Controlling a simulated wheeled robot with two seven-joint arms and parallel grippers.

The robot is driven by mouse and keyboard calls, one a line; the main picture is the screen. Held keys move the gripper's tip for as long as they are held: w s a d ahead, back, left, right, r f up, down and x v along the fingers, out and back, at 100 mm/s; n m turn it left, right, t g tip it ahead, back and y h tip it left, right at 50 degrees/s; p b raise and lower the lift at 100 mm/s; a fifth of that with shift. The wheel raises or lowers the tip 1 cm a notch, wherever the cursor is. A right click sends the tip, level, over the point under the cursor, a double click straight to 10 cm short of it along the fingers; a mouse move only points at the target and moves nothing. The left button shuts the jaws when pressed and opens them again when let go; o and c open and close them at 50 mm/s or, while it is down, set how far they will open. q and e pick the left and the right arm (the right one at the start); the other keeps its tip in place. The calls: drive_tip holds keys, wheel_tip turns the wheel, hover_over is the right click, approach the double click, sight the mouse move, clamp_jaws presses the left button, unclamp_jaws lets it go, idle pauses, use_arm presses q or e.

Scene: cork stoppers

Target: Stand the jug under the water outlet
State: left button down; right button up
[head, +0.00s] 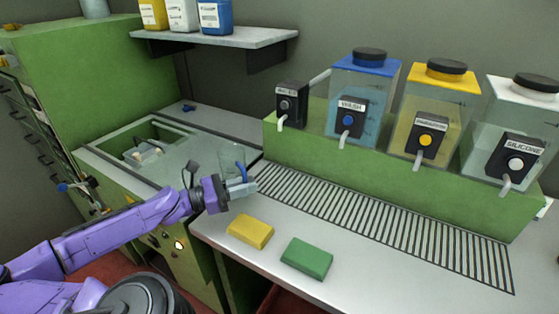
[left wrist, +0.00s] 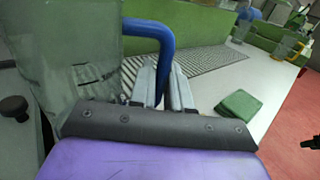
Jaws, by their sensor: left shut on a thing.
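The jug is clear with a blue handle (head: 240,171); its see-through body is hard to make out in the head view. In the left wrist view the clear jug body (left wrist: 75,60) fills the left side, and its blue handle (left wrist: 150,30) passes down between my fingers. My left gripper (head: 242,187) is shut on that handle, left of the drain grille's near-left end. The leftmost black tap box (head: 291,102), its label too small to read surely, has a pale spout (head: 281,124) over the back of the counter. My right gripper is not in view.
A slotted drain grille (head: 380,225) runs below the spouts. Tanks with blue, yellow and white bodies or lids (head: 362,80) stand on a green ledge (head: 330,150). A yellow sponge (head: 250,231) and green sponge (head: 307,257) lie on the front counter. An open sink (head: 110,148) is at left.

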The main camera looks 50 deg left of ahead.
use_arm(q)
drive_tip(key=shift+n+y, duration=0.3)
drive_tip(key=shift+y, duration=0.1)
drive_tip(key=f+b+x, duration=0.1)
drive_tip(key=x, duration=0.4)
drive_tip(key=a+x, duration=0.1)
drive_tip(key=x, duration=0.4)
drive_tip(key=a+f+b+x, duration=0.1)
drive_tip(key=x, duration=0.4)
drive_tip(key=shift+w+d+f+b, duration=0.1)
drive_tip(key=shift+w+f+b, duration=0.25)
drive_tip(key=shift+w, duration=0.3)
drive_tip(key=shift+f, duration=0.2)
drive_tip(key=shift+f+b, duration=0.25)
drive_tip(key=shift+b, duration=0.05)
drive_tip(key=c, duration=1.1)
unclamp_jaws()
drive_tip(key=shift+r+p, duration=0.25)
drive_tip(key=shift+p, duration=0.05)
drive_tip(key=shift+s, duration=0.25)
drive_tip(key=p+v, duration=0.1)
drive_tip(key=v, duration=1)
drive_tip(key=shift+s+f, duration=0.1)
drive_tip(key=shift+s, duration=0.25)
